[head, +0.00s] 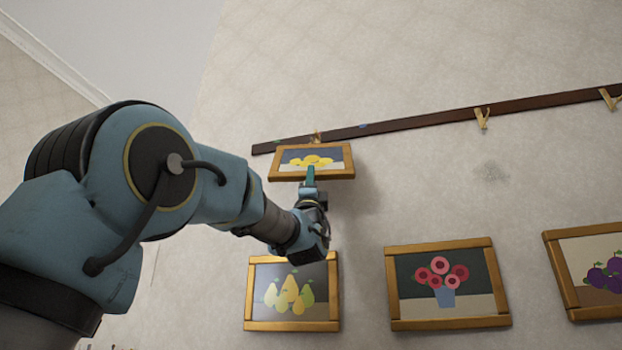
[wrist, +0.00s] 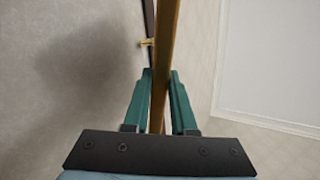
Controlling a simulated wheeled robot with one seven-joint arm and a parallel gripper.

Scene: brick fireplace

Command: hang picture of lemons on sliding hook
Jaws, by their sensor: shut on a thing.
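The picture of lemons (head: 341,161) has a gold frame and yellow lemons on a dark ground. It is up near the left end of the dark rail (head: 415,121), just below it in the head view. My gripper (head: 311,175) is shut on its lower edge. In the wrist view, my gripper's green fingers (wrist: 159,95) clamp the frame (wrist: 167,45) from both sides. A brass hook (head: 316,137) shows just above the picture, partly hidden by it; a small brass piece (wrist: 146,42) shows beside the frame in the wrist view. I cannot tell whether they touch.
Two more brass hooks, a middle one (head: 482,118) and a right one (head: 607,98), are on the rail with free space between. Below hang pictures of pears (head: 292,325), flowers (head: 450,323) and purple fruit (head: 562,270).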

